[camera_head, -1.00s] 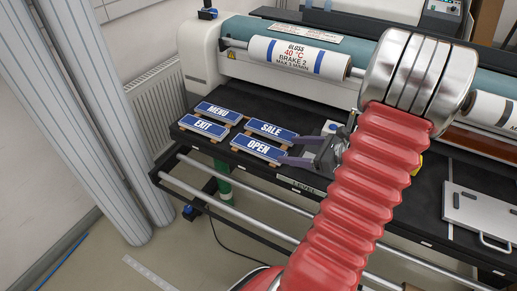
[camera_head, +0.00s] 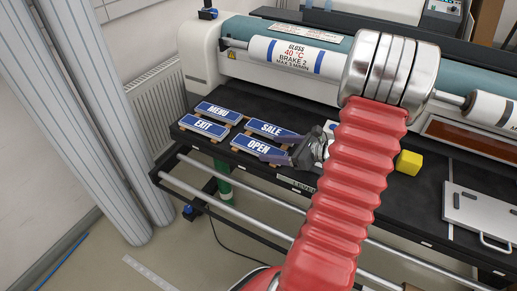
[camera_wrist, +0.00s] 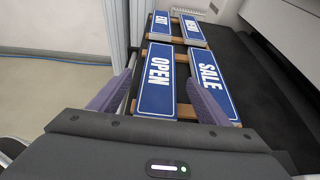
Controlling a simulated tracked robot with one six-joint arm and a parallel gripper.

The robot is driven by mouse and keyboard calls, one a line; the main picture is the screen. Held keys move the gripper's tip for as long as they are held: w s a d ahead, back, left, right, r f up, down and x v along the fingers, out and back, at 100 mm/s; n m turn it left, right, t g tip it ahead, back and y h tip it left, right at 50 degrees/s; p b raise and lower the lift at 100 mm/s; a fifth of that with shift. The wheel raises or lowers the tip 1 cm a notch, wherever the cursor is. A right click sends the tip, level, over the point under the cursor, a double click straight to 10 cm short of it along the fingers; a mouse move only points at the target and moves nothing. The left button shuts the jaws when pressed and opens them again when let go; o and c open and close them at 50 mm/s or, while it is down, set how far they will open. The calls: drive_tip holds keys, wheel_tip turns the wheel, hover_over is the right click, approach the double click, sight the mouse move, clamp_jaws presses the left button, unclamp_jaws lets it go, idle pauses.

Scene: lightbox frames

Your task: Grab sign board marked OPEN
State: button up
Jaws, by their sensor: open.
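The blue OPEN sign board (camera_head: 258,147) rests on small wooden blocks near the front edge of the black table. My gripper (camera_head: 271,148) is at its right end. In the wrist view the OPEN board (camera_wrist: 157,80) lies ahead and lies between the lines of the two open purple fingers (camera_wrist: 157,95). The right finger reaches the gap between the OPEN board and the SALE board (camera_wrist: 208,80); the left finger is on the table-edge side. Whether either finger touches the board I cannot tell.
The SALE board (camera_head: 271,129) lies just behind OPEN. The EXIT (camera_head: 204,127) and MENU (camera_head: 218,111) boards lie to the left. A yellow cube (camera_head: 408,162) and a grey plate with a handle (camera_head: 481,213) are to the right. A laminator roll (camera_head: 295,57) stands behind.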

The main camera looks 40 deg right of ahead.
sight(260, 147)
drive_tip(key=shift+x, duration=2.2)
drive_tip(key=shift+c, duration=0.6)
drive_tip(key=c, duration=1.1)
